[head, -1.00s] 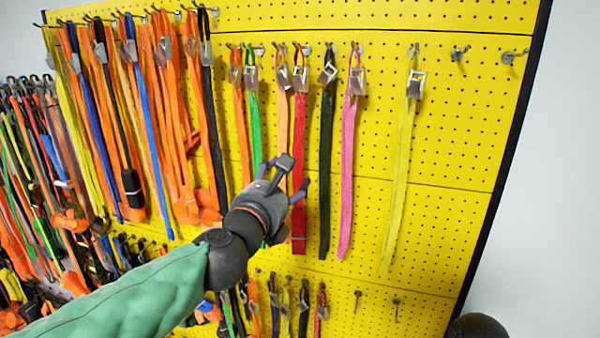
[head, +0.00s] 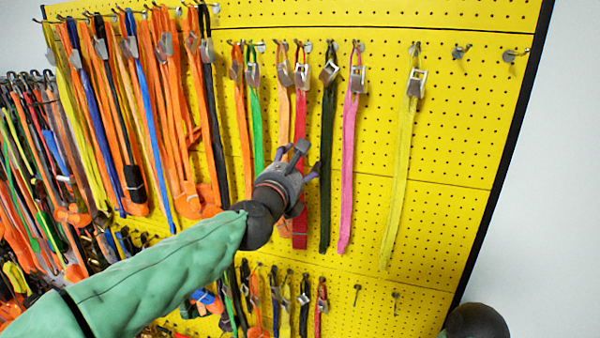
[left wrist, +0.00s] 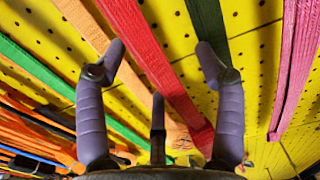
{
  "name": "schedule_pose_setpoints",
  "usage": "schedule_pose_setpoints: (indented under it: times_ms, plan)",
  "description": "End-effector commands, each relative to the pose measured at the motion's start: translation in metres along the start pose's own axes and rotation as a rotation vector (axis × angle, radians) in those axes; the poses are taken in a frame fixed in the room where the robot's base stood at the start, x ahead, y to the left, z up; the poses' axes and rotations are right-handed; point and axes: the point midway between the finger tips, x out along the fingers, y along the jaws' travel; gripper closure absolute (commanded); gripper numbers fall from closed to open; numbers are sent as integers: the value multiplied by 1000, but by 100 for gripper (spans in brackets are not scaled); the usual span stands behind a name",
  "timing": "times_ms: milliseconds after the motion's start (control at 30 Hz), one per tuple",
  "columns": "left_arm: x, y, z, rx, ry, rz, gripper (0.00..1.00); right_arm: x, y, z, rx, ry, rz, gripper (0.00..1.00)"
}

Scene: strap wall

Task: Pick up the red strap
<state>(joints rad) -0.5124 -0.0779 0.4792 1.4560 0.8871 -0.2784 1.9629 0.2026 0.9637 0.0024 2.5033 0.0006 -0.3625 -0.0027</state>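The red strap (head: 301,120) hangs by its metal buckle from a hook in the upper row of the yellow pegboard, between a pale orange strap and a dark green strap. My left gripper (head: 302,165) is in front of its lower half and hides part of it. In the left wrist view the red strap (left wrist: 150,62) runs between the open fingers of my left gripper (left wrist: 160,62). The dark green strap (left wrist: 208,25) passes close to the right finger. I cannot tell whether any finger touches a strap. My right gripper is not in view.
The pale orange strap (head: 284,105) hangs close on the left, the dark green strap (head: 327,150) and a pink strap (head: 348,150) on the right. A yellow strap (head: 400,160) hangs further right. Short straps hang below. Bare hooks (head: 460,51) sit at the upper right.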

Motion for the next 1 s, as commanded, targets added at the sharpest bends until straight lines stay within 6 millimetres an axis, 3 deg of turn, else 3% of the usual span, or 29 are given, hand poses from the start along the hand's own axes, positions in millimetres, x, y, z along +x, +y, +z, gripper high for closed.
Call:
schedule_pose_setpoints:
  times_ms: [33, 200, 567, 800, 1000]
  plan:
    - [0, 0, 0, 0, 0, 0, 47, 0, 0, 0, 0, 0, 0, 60]
    - [0, 0, 0, 0, 1, 0, 95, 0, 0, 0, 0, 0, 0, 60]
    - [0, 0, 1, 0, 1, 0, 96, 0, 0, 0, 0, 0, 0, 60]
    - [0, 0, 16, -1, 0, -1, 96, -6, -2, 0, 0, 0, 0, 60]
    - [-31, 0, 15, 0, -2, 0, 96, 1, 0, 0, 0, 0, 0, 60]
